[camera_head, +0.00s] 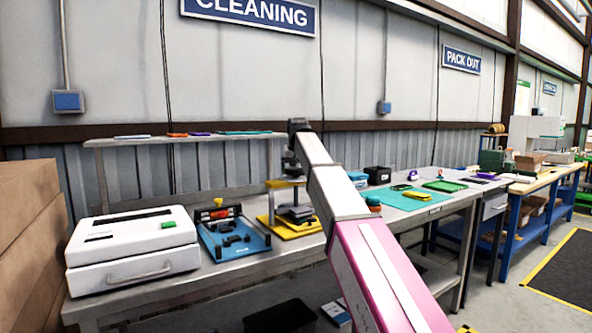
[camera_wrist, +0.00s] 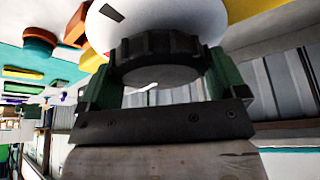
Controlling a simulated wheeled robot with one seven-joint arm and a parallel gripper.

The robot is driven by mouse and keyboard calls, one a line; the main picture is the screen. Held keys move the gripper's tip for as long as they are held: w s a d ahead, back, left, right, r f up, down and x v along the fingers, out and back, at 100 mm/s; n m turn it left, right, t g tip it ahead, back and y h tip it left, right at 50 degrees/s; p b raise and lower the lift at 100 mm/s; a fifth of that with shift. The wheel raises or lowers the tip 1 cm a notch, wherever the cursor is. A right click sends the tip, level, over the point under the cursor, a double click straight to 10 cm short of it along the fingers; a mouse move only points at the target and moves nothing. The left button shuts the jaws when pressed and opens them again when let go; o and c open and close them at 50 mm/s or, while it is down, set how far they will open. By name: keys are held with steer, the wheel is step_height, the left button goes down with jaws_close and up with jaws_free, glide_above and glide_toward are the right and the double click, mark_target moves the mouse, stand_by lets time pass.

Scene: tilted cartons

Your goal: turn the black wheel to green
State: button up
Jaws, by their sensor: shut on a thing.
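The black wheel (camera_wrist: 158,45) shows in the wrist view, a short knob with a ribbed rim and a paler grey face. It sits in front of a white round plate (camera_wrist: 190,14) that bears a black mark at upper left. My gripper (camera_wrist: 160,75) has one green finger on each side of the wheel and is shut on it. In the head view, my arm reaches to a yellow stand (camera_head: 291,184) on the bench, and the wheel and fingertips cannot be made out. No green mark on the plate can be made out.
The bench (camera_head: 150,289) carries a white case (camera_head: 133,247) at left and a blue tray of tools (camera_head: 233,236) beside the stand. Right of my arm lies a teal mat (camera_head: 408,197) with small items. A shelf (camera_head: 180,139) runs behind, and brown cartons (camera_head: 30,240) stand at far left.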

steer(key=o, duration=0.6)
steer(key=shift+r, duration=0.1)
steer(key=v, duration=1)
steer(key=shift+s+r, duration=0.2)
steer(key=shift+r, duration=0.1)
steer(key=shift+s, duration=0.1)
